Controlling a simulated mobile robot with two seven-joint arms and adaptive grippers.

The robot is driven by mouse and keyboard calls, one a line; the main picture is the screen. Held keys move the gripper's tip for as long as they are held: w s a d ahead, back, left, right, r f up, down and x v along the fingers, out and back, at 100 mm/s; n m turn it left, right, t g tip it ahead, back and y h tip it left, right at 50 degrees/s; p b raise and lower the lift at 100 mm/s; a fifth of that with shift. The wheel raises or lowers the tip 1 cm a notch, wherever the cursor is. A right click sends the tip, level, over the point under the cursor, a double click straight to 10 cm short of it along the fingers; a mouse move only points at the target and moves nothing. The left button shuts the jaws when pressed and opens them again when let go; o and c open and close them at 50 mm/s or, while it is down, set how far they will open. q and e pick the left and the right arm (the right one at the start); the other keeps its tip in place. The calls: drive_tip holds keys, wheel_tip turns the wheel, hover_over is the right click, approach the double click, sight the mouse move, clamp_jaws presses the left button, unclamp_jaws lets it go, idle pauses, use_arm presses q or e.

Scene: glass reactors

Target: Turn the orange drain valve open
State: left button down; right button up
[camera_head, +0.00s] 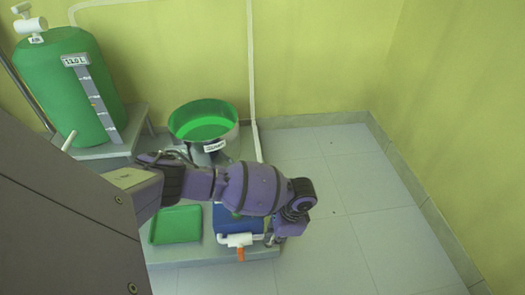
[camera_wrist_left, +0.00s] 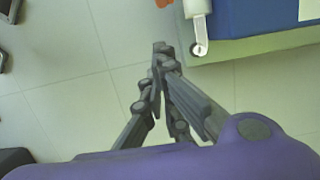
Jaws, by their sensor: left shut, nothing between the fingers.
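The orange valve handle (camera_head: 240,255) hangs below a white valve body (camera_head: 238,240) at the front of a blue container (camera_head: 226,217). In the left wrist view a bit of orange (camera_wrist_left: 163,3) shows at the top edge, beside the white pipe (camera_wrist_left: 198,25). My left gripper (camera_head: 270,240) is to the right of the valve, partly hidden by my purple arm. Its dark fingers (camera_wrist_left: 160,50) are shut and empty in the left wrist view, pointing toward the pipe's left side, apart from the handle. My right gripper is not in view.
The blue container (camera_wrist_left: 265,15) stands on a low grey-green platform (camera_head: 205,255) with a green tray (camera_head: 177,225) beside it. Behind are a round green basin (camera_head: 204,120) and a tall green tank (camera_head: 65,90). The tiled floor at right is clear.

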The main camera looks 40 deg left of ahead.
sight(241, 254)
use_arm(q)
drive_tip(key=s+a+f+b, duration=0.3)
drive_tip(key=f+b, duration=0.3)
drive_tip(key=f, duration=0.3)
drive_tip(key=shift+s+a+f, duration=0.15)
drive_tip(key=shift+s+a, duration=0.25)
drive_tip(key=shift+a, duration=0.5)
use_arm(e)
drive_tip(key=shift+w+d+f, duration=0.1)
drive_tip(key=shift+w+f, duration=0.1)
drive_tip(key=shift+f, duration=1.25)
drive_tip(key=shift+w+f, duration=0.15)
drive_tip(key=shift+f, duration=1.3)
